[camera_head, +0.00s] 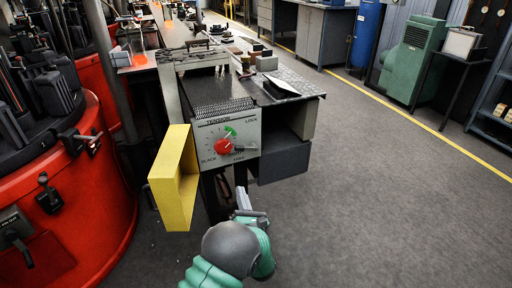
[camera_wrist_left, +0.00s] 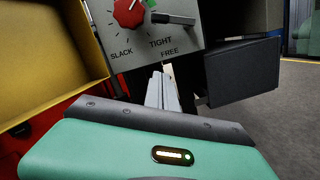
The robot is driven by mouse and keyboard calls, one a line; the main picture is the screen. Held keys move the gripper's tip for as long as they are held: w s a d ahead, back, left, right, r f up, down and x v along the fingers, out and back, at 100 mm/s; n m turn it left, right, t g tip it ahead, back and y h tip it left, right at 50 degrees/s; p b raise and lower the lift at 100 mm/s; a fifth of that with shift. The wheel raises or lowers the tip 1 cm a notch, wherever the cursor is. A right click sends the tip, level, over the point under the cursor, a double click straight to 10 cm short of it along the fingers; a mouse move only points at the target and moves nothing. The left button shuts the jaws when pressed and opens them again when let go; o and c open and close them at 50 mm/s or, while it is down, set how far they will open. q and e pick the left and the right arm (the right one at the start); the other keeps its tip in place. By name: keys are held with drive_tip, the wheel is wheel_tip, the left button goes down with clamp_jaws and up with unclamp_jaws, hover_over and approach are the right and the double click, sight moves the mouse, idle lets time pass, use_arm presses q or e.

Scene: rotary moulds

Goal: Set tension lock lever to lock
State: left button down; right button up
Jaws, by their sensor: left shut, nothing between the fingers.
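A grey panel (camera_head: 208,134) marked TENSION, SLACK, TIGHT, LOCK and FREE is on the front end of the bench. It carries a red dial (camera_head: 223,146) with a green arc above it. The dark lock lever (camera_head: 244,149) sticks out to the right of the dial, between the LOCK and FREE marks; it also shows in the left wrist view (camera_wrist_left: 174,19). My left gripper (camera_head: 242,192) is shut and empty, below the panel and apart from the lever. Its fingers in the left wrist view (camera_wrist_left: 162,88) point up towards the panel. My right gripper is not in view.
A yellow open box-like guard (camera_head: 158,183) stands left of the panel. A dark grey box (camera_head: 283,160) hangs to its right under the bench top. A large red rotary machine (camera_head: 85,205) fills the left side. The floor (camera_head: 385,190) on the right is clear.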

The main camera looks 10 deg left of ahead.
sight(246, 149)
use_arm(q)
drive_tip(key=w+a+r+b, duration=0.1)
drive_tip(key=w+r, duration=0.1)
drive_tip(key=w, duration=0.1)
drive_tip(key=w+r+n+b, duration=0.1)
drive_tip(key=w+r, duration=0.1)
drive_tip(key=r, duration=0.1)
drive_tip(key=w+a+r+n+y+b, duration=0.1)
drive_tip(key=w+r, duration=0.1)
drive_tip(key=w, duration=0.1)
drive_tip(key=shift+w+a+r+t, duration=0.15)
drive_tip(key=shift+w+a+t, duration=0.15)
drive_tip(key=shift+w, duration=0.05)
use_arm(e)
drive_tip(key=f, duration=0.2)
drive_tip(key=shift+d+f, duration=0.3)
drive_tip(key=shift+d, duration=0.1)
use_arm(q)
drive_tip(key=shift+a, duration=0.1)
